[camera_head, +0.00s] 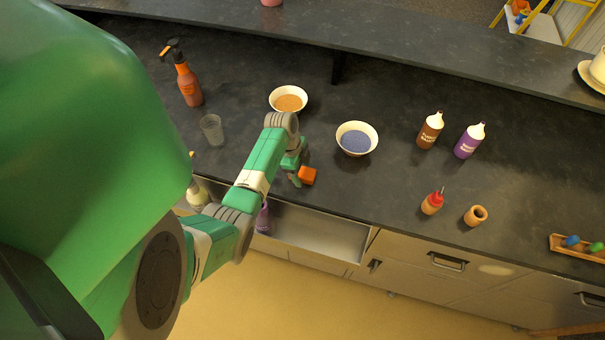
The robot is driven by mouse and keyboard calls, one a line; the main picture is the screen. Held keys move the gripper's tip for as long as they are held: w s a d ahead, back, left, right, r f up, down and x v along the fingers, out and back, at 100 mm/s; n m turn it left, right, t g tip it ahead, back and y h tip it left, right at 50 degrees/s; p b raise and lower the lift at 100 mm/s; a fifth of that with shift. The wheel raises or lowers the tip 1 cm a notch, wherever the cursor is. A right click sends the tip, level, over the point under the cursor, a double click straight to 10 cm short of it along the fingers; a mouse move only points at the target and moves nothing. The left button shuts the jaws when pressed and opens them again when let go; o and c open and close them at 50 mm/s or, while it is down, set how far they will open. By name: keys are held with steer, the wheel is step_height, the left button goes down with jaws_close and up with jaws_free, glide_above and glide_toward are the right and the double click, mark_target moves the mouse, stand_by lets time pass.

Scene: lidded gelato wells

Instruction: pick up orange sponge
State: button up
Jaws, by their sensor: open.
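The orange sponge (307,175) is a small orange block on the dark counter (390,190), near its front edge and below the two bowls. My gripper (297,181) is right at the left side of the sponge, pointing down at the counter. It is open. My arm hides part of the gripper, and I cannot tell whether a finger touches the sponge.
Behind stand a bowl of orange-brown contents (289,99) and a bowl of blue contents (357,138). A clear cup (212,129) and a spray bottle (188,84) stand left. Brown (430,130) and purple (469,141) bottles stand right. An open drawer (318,232) lies below the counter edge.

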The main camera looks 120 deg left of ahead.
mark_target(305, 175)
steer(key=shift+c, duration=0.4)
steer(key=c, duration=1)
steer(key=shift+r, duration=0.45)
steer(key=r, duration=0.1)
steer(key=d+r, duration=0.1)
steer(key=r, duration=0.1)
steer(key=shift+w, duration=0.2)
steer(key=w+d, duration=0.1)
steer(key=d, duration=0.3)
steer(key=w+d+r, duration=0.1)
steer(key=d, duration=0.4)
steer(key=w+d, duration=0.2)
steer(key=d, duration=0.3)
steer(key=shift+d+r, duration=0.25)
